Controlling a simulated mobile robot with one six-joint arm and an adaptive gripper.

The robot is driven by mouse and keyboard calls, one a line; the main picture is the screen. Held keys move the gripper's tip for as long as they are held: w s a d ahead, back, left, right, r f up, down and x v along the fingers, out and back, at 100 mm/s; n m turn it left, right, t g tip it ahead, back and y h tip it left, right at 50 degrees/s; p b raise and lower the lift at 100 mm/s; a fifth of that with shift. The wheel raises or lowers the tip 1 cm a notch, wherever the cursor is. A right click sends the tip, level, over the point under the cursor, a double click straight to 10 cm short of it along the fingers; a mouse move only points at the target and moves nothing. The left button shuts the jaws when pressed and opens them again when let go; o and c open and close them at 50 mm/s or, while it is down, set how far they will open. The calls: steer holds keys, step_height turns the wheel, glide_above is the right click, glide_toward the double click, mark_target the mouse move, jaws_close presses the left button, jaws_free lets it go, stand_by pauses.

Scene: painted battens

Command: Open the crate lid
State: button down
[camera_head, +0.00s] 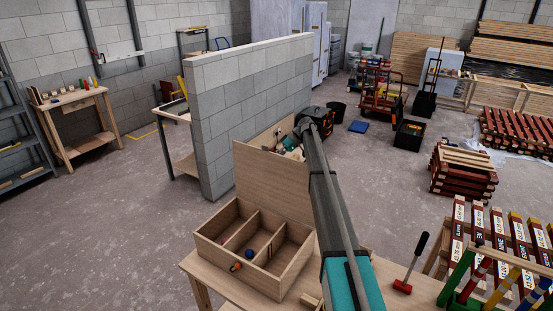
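The wooden crate (222,257) stands on the workbench in the lower middle of the head view. Its lid (268,184) stands up steeply along the crate's far side, so the inside with its compartments shows. Small coloured items lie inside, among them a blue ball (249,253) and an orange-and-black piece (235,267). My arm reaches from the bottom over the crate's right side. My gripper (281,139) is at the lid's raised top edge, near its right end. It is small and partly hidden, so I cannot tell whether its fingers touch or hold the lid.
The workbench (218,284) carries a red-headed mallet (403,286) to the right and a rack of painted battens (480,240) beyond it. A block wall (232,105) stands behind the lid. Stacked battens (463,172) lie on the floor at right. Open floor shows at left.

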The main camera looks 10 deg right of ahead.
steer(key=shift+w+a, duration=0.1)
steer(key=shift+a, duration=0.1)
steer(key=c, duration=0.7)
jaws_free()
steer(key=shift+w+a+f, duration=0.15)
steer(key=shift+w+f, duration=0.1)
steer(key=shift+s+r, duration=0.15)
